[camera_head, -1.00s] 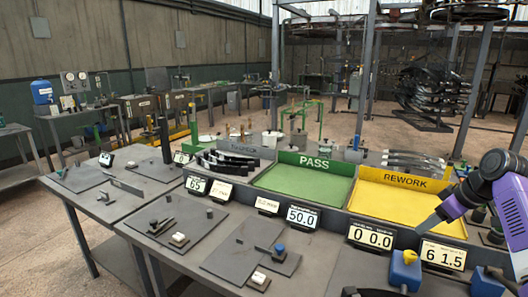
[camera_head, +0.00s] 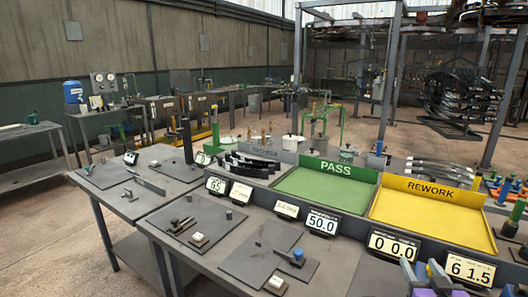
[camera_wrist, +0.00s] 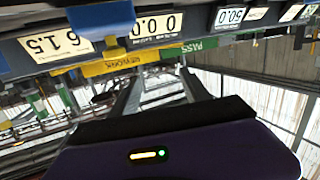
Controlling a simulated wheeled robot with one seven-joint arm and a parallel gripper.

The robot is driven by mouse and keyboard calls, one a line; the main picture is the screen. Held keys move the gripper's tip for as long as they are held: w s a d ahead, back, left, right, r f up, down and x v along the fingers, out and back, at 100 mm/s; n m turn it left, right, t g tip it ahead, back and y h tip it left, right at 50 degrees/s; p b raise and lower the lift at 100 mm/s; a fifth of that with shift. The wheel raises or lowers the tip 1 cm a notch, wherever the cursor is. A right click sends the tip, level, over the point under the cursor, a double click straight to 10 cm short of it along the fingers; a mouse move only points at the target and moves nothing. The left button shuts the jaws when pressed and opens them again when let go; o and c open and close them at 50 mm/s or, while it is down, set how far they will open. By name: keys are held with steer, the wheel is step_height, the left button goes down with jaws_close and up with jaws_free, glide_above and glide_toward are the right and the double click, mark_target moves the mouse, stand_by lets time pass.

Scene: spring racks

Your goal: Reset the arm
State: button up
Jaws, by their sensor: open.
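The purple housing of my gripper (camera_wrist: 160,152), with a dark edge and a small lit indicator, fills the bottom of the wrist view. In the head view, purple and grey parts of my arm (camera_head: 410,277) show at the bottom right edge, in front of the bench, mostly cut off. My gripper is open, and I see nothing held in it. The wrist view is upside down and shows the bench displays and signs beyond the housing.
A green PASS tray (camera_head: 322,190) and a yellow REWORK tray (camera_head: 420,217) stand on the bench, with numbered displays (camera_head: 394,244) along their front. Dark fixture plates (camera_head: 190,220) lie to the left. The floor (camera_head: 50,235) at left is clear.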

steer(key=s+a+f+y, duration=0.1)
steer(key=s+a, duration=0.5)
steer(key=s, duration=0.9)
steer(key=s+a+f+n+g+y, duration=0.1)
steer(key=s+a, duration=0.6)
steer(key=s, duration=0.9)
steer(key=s+a+f+n+y, duration=0.1)
steer(key=s+a, duration=0.6)
steer(key=s, duration=0.9)
steer(key=shift+s+y, duration=0.15)
steer(key=shift+y, duration=0.25)
